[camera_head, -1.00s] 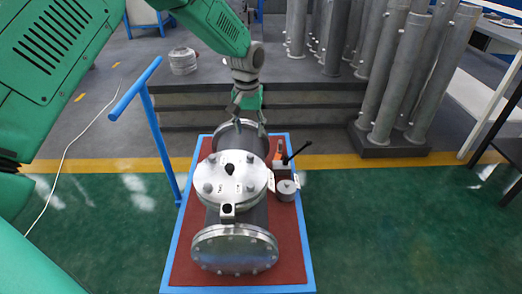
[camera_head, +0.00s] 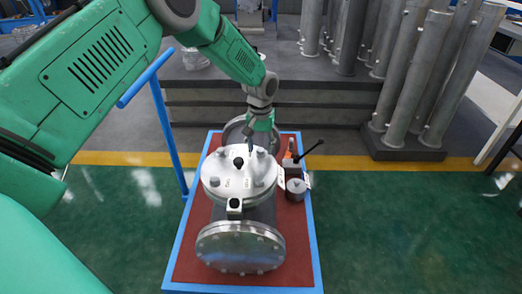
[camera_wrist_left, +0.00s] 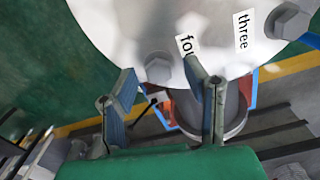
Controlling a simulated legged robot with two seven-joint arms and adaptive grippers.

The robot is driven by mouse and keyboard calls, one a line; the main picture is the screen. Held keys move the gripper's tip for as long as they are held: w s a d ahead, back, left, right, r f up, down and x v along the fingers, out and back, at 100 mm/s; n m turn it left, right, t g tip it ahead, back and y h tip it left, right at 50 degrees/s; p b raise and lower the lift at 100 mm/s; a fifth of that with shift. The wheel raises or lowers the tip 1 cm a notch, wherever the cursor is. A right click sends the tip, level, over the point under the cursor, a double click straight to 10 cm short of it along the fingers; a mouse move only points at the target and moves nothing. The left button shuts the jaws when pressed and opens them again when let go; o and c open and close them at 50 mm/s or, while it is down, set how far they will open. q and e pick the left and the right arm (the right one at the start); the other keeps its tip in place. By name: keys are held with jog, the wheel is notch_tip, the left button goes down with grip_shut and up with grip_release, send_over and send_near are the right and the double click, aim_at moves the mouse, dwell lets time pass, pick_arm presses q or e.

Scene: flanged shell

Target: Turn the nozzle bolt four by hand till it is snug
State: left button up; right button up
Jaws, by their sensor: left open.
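The flanged shell's round lid (camera_head: 238,180) carries several bolts around a black centre knob (camera_head: 238,163). My left gripper (camera_head: 262,148) comes down at the lid's far right edge, and its fingers are small there. In the left wrist view, the hex head of bolt four (camera_wrist_left: 158,68) shows beside a partly covered label (camera_wrist_left: 187,45) reading "fou". My left gripper (camera_wrist_left: 162,75) is open, with one finger on each side of that bolt in the picture. Whether either finger touches it, I cannot tell. Another bolt (camera_wrist_left: 288,20) stands by the label "three". My right gripper is out of view.
The shell stands on a red mat with a blue frame (camera_head: 300,262). A small device with a black lever (camera_head: 312,148) stands right of the lid. A blue handle post (camera_head: 168,130) rises at the left. Grey pipes (camera_head: 405,80) stand at the back right. Green floor (camera_head: 400,230) is clear at the right.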

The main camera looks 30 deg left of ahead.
pick_arm(q)
jog(key=shift+f, duration=0.2)
grip_shut()
